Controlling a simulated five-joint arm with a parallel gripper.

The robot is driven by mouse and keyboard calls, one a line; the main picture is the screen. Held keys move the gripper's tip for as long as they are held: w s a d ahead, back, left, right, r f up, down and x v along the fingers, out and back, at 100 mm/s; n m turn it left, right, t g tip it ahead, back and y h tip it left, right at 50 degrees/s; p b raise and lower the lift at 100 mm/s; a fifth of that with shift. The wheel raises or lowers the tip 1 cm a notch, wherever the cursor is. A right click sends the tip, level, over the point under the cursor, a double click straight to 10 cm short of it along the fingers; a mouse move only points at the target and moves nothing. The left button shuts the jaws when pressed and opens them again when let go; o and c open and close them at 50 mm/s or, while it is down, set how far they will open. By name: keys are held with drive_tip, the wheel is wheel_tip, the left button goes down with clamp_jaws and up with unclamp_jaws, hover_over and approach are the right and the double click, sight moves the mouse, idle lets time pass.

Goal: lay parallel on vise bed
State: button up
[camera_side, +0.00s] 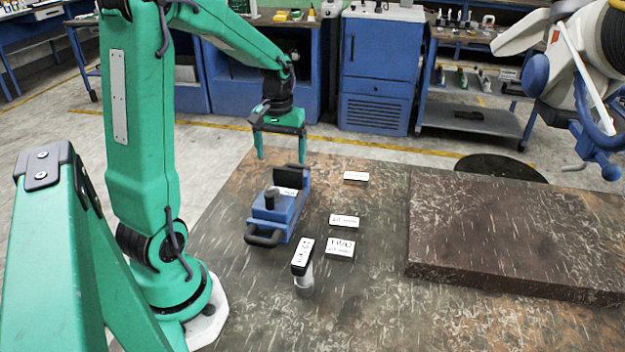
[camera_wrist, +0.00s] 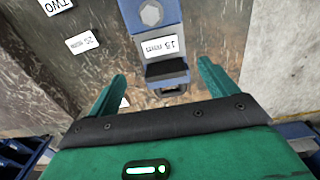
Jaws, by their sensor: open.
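A blue vise (camera_side: 272,214) with dark jaws and a dark handle stands on the bench. It also shows at the top of the wrist view (camera_wrist: 136,14). A white label reading "13 mm" (camera_wrist: 160,47) sits between the hex-topped part and the dark jaw; whether it is on a parallel I cannot tell. My gripper (camera_side: 282,154) is open and empty above the far end of the vise, its fingers pointing down. In the wrist view its green fingers (camera_wrist: 162,78) stand either side of the dark jaw end, apart from it.
White-labelled pieces lie right of the vise: one far (camera_side: 355,176), one in the middle (camera_side: 344,221), one reading "TWO" (camera_side: 340,247). A raised dark slab (camera_side: 510,230) fills the right.

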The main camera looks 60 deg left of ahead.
drive_tip(key=shift+r, duration=0.65)
drive_tip(key=s+d+r+m+t, duration=0.2)
drive_tip(key=s+d+r+m, duration=0.2)
drive_tip(key=d, duration=0.5)
drive_tip(key=s+d+r+m+t, duration=0.3)
drive_tip(key=s+d+r+m, duration=0.2)
drive_tip(key=d, duration=0.5)
drive_tip(key=shift+s+d+t, duration=0.15)
drive_tip(key=shift+s+t, duration=0.15)
drive_tip(key=shift+s, duration=0.05)
